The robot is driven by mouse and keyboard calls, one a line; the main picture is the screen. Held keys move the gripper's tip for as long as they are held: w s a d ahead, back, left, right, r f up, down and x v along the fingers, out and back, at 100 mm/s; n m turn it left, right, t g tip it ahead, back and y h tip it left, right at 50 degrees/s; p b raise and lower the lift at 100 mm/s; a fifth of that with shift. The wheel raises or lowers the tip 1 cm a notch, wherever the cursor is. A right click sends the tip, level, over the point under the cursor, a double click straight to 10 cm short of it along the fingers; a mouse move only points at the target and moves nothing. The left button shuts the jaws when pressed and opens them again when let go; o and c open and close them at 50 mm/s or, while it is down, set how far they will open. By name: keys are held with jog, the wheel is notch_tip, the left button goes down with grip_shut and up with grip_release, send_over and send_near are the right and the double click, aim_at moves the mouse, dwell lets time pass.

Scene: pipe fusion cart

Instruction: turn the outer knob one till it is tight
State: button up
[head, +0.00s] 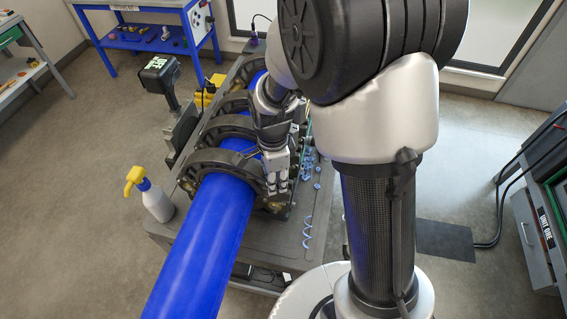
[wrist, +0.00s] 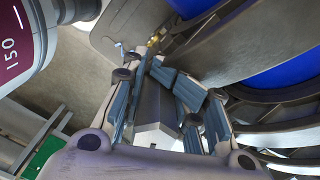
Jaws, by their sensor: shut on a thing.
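My gripper (head: 279,190) is at the right side of the nearest black clamp ring (head: 205,158), which goes around the blue pipe (head: 205,240). Its fingers point down and are closed in on the outer knob, which they almost fully hide in the head view. In the wrist view my gripper (wrist: 163,75) reaches down beside the dark clamp and blue pipe. A small brass-coloured part (wrist: 153,41) shows just past the fingertips. I cannot tell from these frames how tight the knob is.
More black clamp rings (head: 228,125) stand behind along the pipe. A spray bottle (head: 150,195) with a yellow head stands on the cart's left front. Blue curled shavings (head: 308,222) lie on the cart's right side.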

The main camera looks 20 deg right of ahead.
jog(key=shift+w+a+r+m, duration=0.1)
jog(key=shift+w+m, duration=0.5)
jog(key=shift+m, duration=0.7)
jog(key=shift+o, duration=0.6)
jog(key=m, duration=0.3)
jog(key=shift+w, duration=0.2)
jog(key=o, duration=0.6)
jog(key=shift+c, duration=0.2)
jog(key=o, duration=0.4)
jog(key=shift+w, duration=0.2)
jog(key=o, duration=1.2)
jog(key=shift+s, duration=0.2)
jog(key=shift+o, duration=0.2)
